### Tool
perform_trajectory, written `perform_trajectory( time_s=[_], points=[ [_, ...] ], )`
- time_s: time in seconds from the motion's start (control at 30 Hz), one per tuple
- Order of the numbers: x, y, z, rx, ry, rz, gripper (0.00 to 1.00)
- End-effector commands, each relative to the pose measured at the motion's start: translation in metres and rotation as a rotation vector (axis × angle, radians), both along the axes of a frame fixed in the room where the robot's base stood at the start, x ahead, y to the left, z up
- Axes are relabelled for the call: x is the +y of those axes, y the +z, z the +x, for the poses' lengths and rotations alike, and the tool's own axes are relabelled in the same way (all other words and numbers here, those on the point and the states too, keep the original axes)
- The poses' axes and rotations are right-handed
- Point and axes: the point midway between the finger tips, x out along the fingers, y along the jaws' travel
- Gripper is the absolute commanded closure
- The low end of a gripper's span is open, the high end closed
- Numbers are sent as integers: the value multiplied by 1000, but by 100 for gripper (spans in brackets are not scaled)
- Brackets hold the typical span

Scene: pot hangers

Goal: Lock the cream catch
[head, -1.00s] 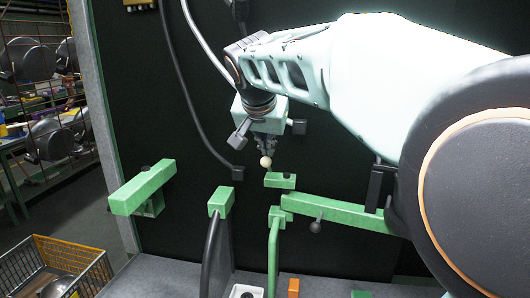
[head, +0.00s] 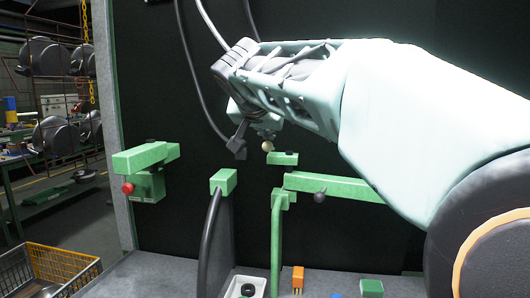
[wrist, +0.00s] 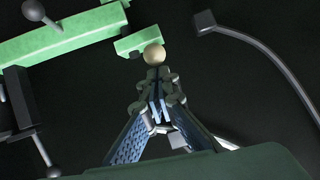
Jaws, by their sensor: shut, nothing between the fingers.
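The cream catch shows as a small cream ball knob (head: 267,146) just above a short green block (head: 284,159) on the black panel. In the wrist view the cream knob (wrist: 155,55) lies right at the tips of my gripper (wrist: 158,84), with the green block (wrist: 138,42) behind it. My gripper is shut with nothing between its fingers. I cannot tell whether the fingertips touch the knob. In the head view my arm mostly hides the gripper.
A green bar (head: 335,187) with a dark knob (head: 319,197) runs right of the block. Green posts (head: 223,181) stand below left. A green bracket with a red button (head: 127,188) is at the left. A wire basket (head: 55,270) stands on the floor.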

Motion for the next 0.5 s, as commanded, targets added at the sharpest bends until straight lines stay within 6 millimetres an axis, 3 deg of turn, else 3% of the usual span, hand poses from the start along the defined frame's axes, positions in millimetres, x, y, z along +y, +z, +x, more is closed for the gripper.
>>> perform_trajectory(
  time_s=[0.03,0.5],
  points=[
    [1,-14,1,-20,1,-3,100],
    [2,-32,-1,-191,1,-36,100]
  ],
)
